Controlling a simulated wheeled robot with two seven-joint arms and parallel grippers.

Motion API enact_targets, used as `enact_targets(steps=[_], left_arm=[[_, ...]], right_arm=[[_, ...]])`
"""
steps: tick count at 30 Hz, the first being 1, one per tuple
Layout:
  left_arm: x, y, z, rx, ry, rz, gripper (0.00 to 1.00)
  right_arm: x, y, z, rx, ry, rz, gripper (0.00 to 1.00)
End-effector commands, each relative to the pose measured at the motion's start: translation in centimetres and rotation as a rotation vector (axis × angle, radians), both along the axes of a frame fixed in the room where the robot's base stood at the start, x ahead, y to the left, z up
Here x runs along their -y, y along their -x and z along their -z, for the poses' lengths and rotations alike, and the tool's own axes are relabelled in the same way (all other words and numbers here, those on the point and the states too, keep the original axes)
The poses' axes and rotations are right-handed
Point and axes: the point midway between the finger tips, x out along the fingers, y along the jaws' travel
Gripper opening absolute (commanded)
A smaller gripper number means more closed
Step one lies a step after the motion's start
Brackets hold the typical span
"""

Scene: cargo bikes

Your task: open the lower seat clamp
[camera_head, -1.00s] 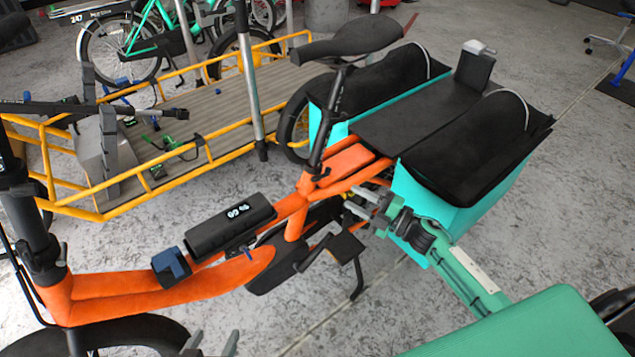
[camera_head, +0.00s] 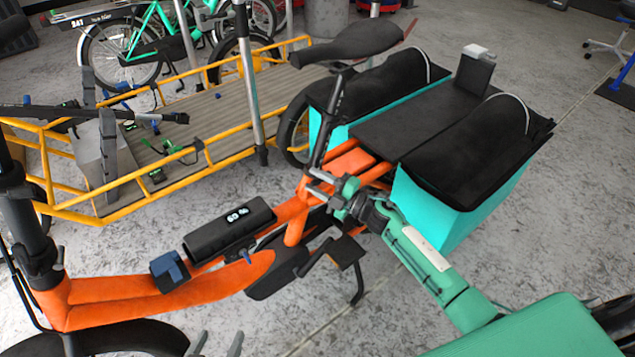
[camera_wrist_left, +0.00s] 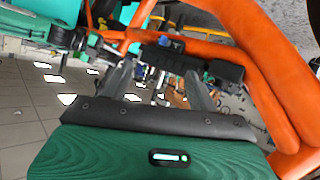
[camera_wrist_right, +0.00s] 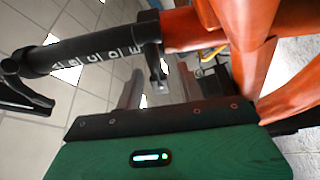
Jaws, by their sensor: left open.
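The orange cargo bike (camera_head: 150,290) stands in front of me. Its black seat post (camera_head: 332,115) rises from the frame to the saddle (camera_head: 350,42). The lower seat clamp is the black collar where the post meets the orange tube; in the right wrist view the clamp (camera_wrist_right: 149,28) shows with a short lever hanging from it. My right gripper (camera_head: 318,186) is beside the clamp, its fingers apart; in its wrist view the lever end appears between the fingers, and contact cannot be told. My left gripper (camera_head: 215,344) is open and empty at the bottom edge, below the battery.
The black battery (camera_head: 230,228) and a blue block (camera_head: 169,268) sit on the bike's frame. Turquoise panniers (camera_head: 435,205) stand close behind my right gripper. A yellow-railed cargo bed (camera_head: 200,105) with a wooden deck lies behind the bike.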

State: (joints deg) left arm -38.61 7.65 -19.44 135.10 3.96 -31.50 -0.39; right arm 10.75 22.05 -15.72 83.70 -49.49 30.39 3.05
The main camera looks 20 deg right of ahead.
Motion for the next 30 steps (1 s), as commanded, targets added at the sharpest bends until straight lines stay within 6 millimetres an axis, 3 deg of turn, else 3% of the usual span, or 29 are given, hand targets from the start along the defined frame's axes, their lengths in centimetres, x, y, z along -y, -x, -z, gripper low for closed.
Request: enact_targets(steps=[2,7,19,26,28,30], left_arm=[[0.0,0.0,0.0,-0.002,-0.001,0.0,0.59],[0.0,0.1,0.1,-0.004,-0.001,0.002,0.59],[0.2,0.0,0.1,0.011,0.008,0.001,0.59],[1.6,0.2,0.1,0.108,0.078,0.004,0.59],[1.8,-0.3,-0.7,0.169,0.105,-0.003,0.59],[1.3,-1.7,-2.7,0.275,0.126,-0.025,0.59]], right_arm=[[0.0,0.0,0.0,0.0,0.0,0.0,0.34],[0.0,0.0,0.0,0.0,0.0,0.0,0.01],[0.1,0.1,0.2,0.003,-0.001,-0.013,0.0],[0.3,0.3,0.4,0.019,-0.005,-0.061,0.0],[0.4,0.4,0.5,0.028,-0.007,-0.084,0.0],[0.5,0.5,0.5,0.037,-0.011,-0.109,0.0]])
